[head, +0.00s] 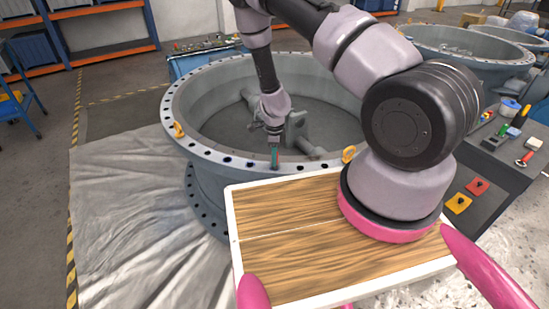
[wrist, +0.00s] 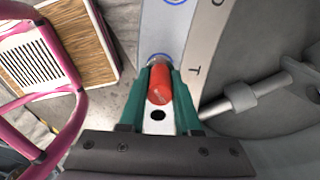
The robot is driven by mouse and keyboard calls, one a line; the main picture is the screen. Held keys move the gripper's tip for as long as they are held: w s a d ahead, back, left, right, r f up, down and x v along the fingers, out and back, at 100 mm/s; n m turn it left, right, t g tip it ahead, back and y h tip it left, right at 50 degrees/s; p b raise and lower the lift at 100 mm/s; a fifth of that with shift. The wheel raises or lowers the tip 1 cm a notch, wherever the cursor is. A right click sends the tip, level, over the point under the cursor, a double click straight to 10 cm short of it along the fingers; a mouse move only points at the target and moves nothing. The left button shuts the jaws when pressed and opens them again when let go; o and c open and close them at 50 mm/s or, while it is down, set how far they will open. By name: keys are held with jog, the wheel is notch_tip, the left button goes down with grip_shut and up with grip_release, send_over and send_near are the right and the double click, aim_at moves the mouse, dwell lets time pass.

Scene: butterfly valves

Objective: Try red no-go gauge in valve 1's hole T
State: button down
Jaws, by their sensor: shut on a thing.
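The valve's big grey ring (head: 178,112) stands in front of me, with a flat flange of bolt holes on top. In the wrist view the flange (wrist: 165,30) carries a letter T (wrist: 194,71). My gripper (head: 274,158) is at the near part of the flange. Its green fingers (wrist: 160,78) are shut on the red gauge (wrist: 160,88). A blue-ringed hole (wrist: 158,59) shows just beyond the gauge's upper end, partly hidden by it. A plain dark hole (wrist: 158,115) lies below the gauge. I cannot tell whether the gauge's tip is in a hole.
Yellow lifting eyes (head: 179,129) stick up from the flange. Inside the ring is a grey shaft (wrist: 243,98). A side table (head: 490,185) with tools and coloured blocks stands at right. More valve rings (head: 440,50) stand behind. Plastic sheeting (head: 130,200) covers the floor at left.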

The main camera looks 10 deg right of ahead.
jog(key=shift+r, duration=3.25)
